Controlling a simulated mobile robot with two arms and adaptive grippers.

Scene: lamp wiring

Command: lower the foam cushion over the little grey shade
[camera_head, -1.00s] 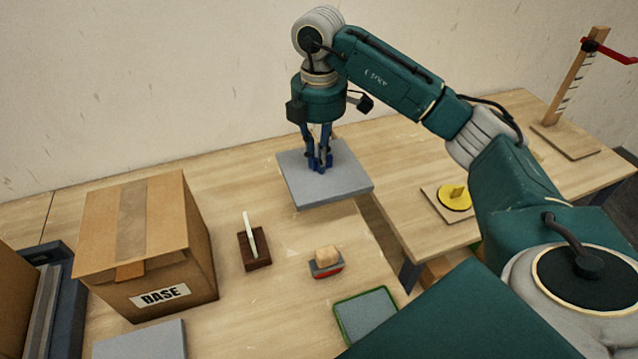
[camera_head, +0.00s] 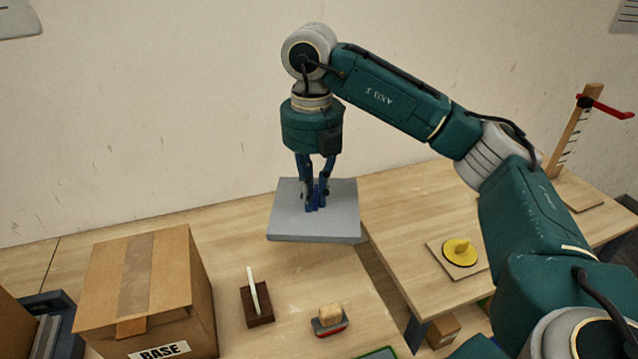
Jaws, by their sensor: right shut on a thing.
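The foam cushion appears to be the flat grey square slab (camera_head: 340,222) at the back of the table. My right gripper (camera_head: 315,208) points down and is shut on it near its middle. The slab looks roughly level and seems to be above the tabletop, but its exact height is hard to tell. I cannot make out the little grey shade; it may be hidden under the slab. My left gripper is not in view.
A cardboard box labelled BASE (camera_head: 185,285) stands at left. A brown block with a white stick (camera_head: 257,305) and a red-grey item with a tan top (camera_head: 329,320) sit in front. A yellow disc (camera_head: 461,253) and a wooden post with a red arm (camera_head: 577,130) are at right.

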